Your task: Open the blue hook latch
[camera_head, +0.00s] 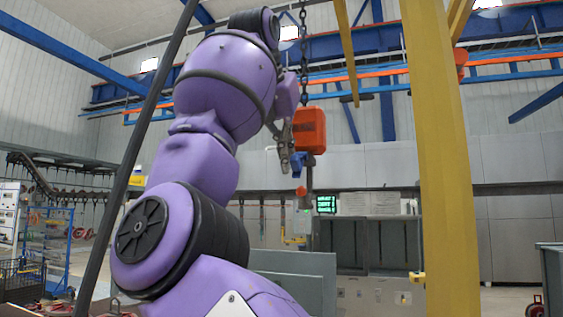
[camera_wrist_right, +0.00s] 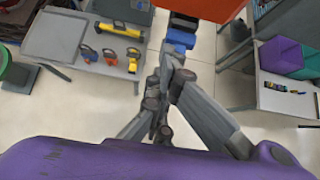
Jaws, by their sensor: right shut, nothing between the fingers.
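An orange-red hook block (camera_head: 309,130) hangs from a dark chain (camera_head: 303,45) in the head view. The small blue latch (camera_head: 298,164) is just below it, with a hook under it. My purple right arm rises from the bottom, and my right gripper (camera_head: 285,158) is at the left side of the latch, below the block's left edge. In the right wrist view the gripper (camera_wrist_right: 172,62) is shut and empty, with its tips close to the blue latch (camera_wrist_right: 181,39). I cannot tell whether they touch. The orange block (camera_wrist_right: 205,8) shows at the top edge. My left gripper is not in view.
A yellow post (camera_head: 442,150) stands to the right of the hook, and a dark slanted pole crosses the left. In the wrist view, a grey table (camera_wrist_right: 78,38) with small coloured parts stands at left and a white table (camera_wrist_right: 285,98) with bins at right.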

